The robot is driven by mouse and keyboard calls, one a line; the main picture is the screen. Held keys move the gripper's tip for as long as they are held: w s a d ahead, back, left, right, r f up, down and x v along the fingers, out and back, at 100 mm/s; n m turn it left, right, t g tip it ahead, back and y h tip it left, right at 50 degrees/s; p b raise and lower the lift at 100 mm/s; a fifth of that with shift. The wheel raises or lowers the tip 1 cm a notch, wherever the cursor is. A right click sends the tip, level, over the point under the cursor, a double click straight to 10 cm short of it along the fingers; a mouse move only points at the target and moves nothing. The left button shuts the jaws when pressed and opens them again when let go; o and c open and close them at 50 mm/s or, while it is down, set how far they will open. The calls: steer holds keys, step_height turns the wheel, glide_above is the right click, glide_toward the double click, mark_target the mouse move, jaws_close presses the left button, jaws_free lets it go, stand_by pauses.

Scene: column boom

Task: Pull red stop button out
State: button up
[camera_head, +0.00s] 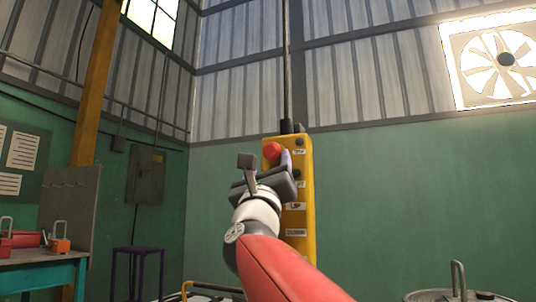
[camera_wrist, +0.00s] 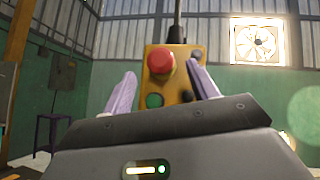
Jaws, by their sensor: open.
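The red stop button (camera_head: 271,150) is a round mushroom head near the top of a yellow control pendant (camera_head: 305,220) that hangs from a cable. In the wrist view the red button (camera_wrist: 160,61) shows on the upper face of the yellow box (camera_wrist: 183,86), above a green button (camera_wrist: 154,100). My gripper (camera_wrist: 163,85) is open, with one pale purple finger on each side of the lower part of the pendant face. Its fingers appear short of the red button and do not hold it. In the head view my wrist hides the pendant's lower left side.
A black cable (camera_head: 287,60) runs up from the pendant. A teal workbench (camera_head: 45,262) with red items stands at the left, near a dark stool (camera_head: 137,262). A fan (camera_head: 494,62) is set in the wall at the upper right. The space around the pendant looks clear.

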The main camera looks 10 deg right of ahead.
mark_target(269, 147)
steer(key=p+x, duration=0.2)
steer(key=x, duration=0.4)
steer(key=shift+w+r+p, duration=0.1)
steer(key=shift+r+p, duration=0.05)
steer(key=shift+p, duration=0.15)
steer(key=shift+c, duration=0.2)
jaws_close()
steer(key=shift+s+a+b, duration=0.35)
steer(key=shift+s+b, duration=0.1)
steer(key=shift+b, duration=0.15)
steer(key=shift+o, duration=0.2)
jaws_free()
steer(key=shift+s, duration=0.1)
steer(key=b+v, duration=0.3)
steer(key=v, duration=0.5)
steer(key=shift+n, duration=0.3)
